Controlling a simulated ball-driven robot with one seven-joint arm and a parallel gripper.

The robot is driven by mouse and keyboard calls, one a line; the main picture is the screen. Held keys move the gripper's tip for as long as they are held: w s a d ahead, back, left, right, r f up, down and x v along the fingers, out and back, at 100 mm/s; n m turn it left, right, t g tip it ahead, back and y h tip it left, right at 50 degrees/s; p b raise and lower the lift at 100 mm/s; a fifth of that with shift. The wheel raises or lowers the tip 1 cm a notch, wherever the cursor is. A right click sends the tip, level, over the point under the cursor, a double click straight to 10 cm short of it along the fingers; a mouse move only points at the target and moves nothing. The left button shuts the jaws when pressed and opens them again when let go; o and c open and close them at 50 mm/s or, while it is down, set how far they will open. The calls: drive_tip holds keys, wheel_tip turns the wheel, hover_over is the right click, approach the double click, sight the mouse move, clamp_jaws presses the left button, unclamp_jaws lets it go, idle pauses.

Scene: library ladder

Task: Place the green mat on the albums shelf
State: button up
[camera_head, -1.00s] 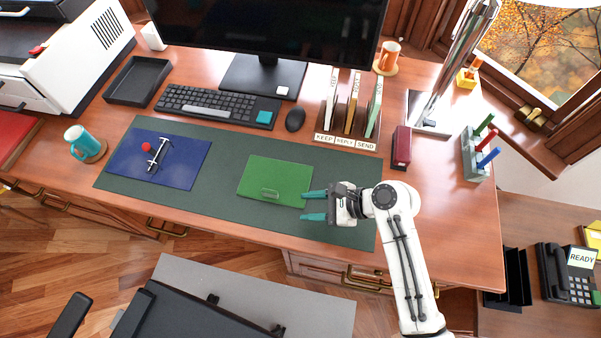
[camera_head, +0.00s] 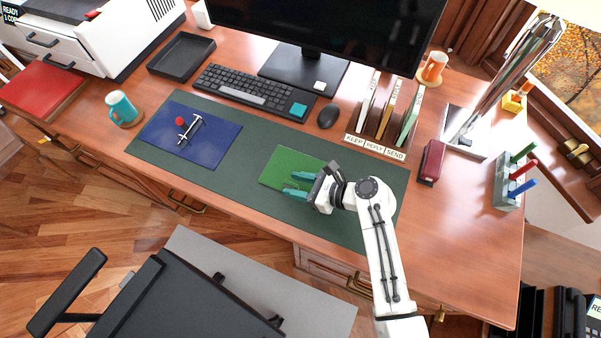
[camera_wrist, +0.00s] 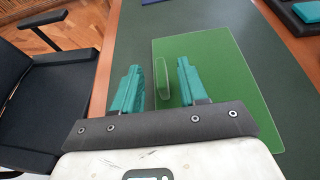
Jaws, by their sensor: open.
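The green mat (camera_head: 287,162) is a thin bright green sheet lying flat on the dark green desk pad. It also fills the middle of the wrist view (camera_wrist: 218,75), where its clear raised handle (camera_wrist: 163,80) stands near its left edge. My gripper (camera_head: 292,184) is open, its teal fingers over the mat's near right part. In the wrist view the open fingers (camera_wrist: 159,68) lie on either side of the handle, with a gap to each; I cannot tell their exact height. I cannot make out an albums shelf in these views.
The dark green desk pad (camera_head: 232,172) also bears a blue mat (camera_head: 215,144). Behind are a keyboard (camera_head: 250,90), a mouse (camera_head: 328,116) and a labelled sorter (camera_head: 375,147). A dark red box (camera_head: 432,160) stands to the right. A black chair (camera_head: 170,295) is in front.

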drive_tip(key=shift+x, duration=1.05)
clamp_jaws()
